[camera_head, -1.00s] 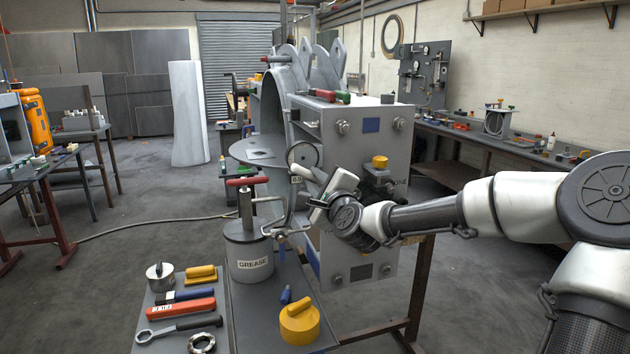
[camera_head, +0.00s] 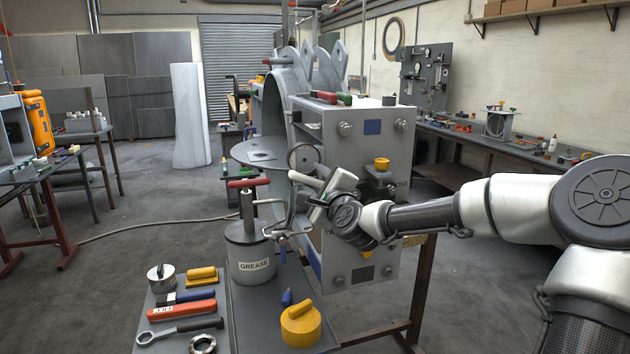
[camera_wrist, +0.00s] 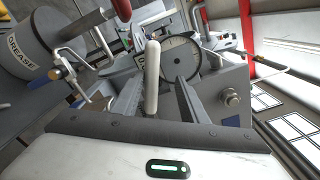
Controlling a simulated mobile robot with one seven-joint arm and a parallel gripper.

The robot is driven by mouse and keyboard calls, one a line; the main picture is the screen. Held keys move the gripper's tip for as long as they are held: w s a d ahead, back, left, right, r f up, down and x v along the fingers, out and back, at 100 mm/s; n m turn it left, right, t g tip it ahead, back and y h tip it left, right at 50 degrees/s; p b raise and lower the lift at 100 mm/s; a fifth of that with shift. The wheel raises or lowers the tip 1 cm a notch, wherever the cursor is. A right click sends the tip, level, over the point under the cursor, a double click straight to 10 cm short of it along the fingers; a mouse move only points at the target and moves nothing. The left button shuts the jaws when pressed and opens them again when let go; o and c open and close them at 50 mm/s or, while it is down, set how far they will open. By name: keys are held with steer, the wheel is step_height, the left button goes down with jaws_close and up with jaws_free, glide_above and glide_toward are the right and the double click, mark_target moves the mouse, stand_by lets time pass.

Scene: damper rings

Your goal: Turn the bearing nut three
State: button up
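My gripper (camera_head: 318,198) is in front of the left edge of the grey machine housing (camera_head: 345,250). In the wrist view its two dark fingers (camera_wrist: 157,92) stand apart. A cream handle (camera_wrist: 152,75) shows between them, with a visible gap to the right finger; I cannot tell whether it touches either one. The handle also shows in the head view (camera_head: 303,179). A round white dial (camera_wrist: 178,58) is behind the fingers and shows in the head view (camera_head: 302,157). I cannot make out the bearing nut on the housing; my gripper and wrist cover part of that area.
A grease pump (camera_head: 250,250) with a red handle stands close to the left of my gripper. A spanner (camera_head: 180,331), a notched metal ring (camera_head: 203,344) and other tools lie on the bench below. A yellow-handled block (camera_head: 300,325) sits near its front edge. Open floor lies left.

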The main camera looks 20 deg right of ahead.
steer(key=c, duration=0.4)
steer(key=f+n+b, duration=0.1)
steer(key=a+f+n+b, duration=0.1)
steer(key=f, duration=0.1)
steer(key=f+n+b, duration=0.1)
steer(key=b, duration=0.1)
steer(key=shift+s+a+f+n, duration=0.15)
steer(key=shift+a+n, duration=0.15)
steer(key=shift+f, duration=0.1)
steer(key=f+n+b, duration=0.3)
steer(key=f+b, duration=0.1)
steer(key=shift+a, duration=0.3)
